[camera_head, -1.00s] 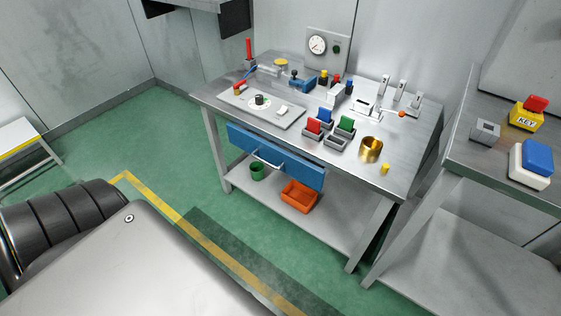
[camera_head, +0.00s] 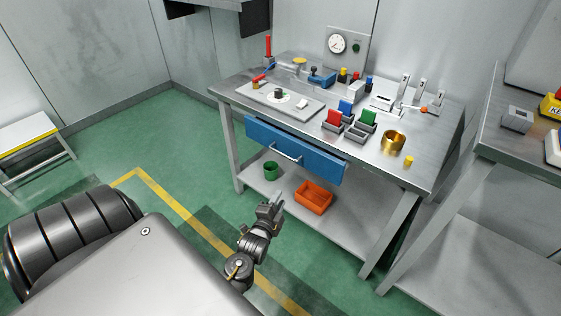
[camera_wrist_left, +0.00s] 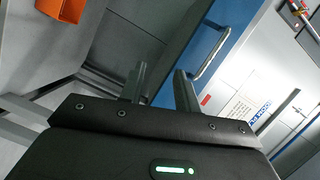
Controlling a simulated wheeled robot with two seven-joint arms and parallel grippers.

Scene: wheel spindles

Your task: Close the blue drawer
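The blue drawer (camera_head: 318,160) sits under the top of the metal workbench, with a silver bar handle (camera_head: 285,153) on its front. Its front seems to stand out a little from the bench; how far is hard to tell. My left gripper (camera_head: 275,204) is below and in front of the drawer, apart from it. In the left wrist view, the two fingers (camera_wrist_left: 160,72) are spread with nothing between them. The drawer's blue front (camera_wrist_left: 228,30) and its handle (camera_wrist_left: 212,53) show beyond and to the right of the fingers. My right gripper is not in view.
The workbench top (camera_head: 235,92) holds several small parts and a brass ring (camera_head: 393,141). An orange bin (camera_head: 314,198) and a green cup (camera_head: 270,171) stand on its lower shelf. A second metal table (camera_head: 500,140) is at the right.

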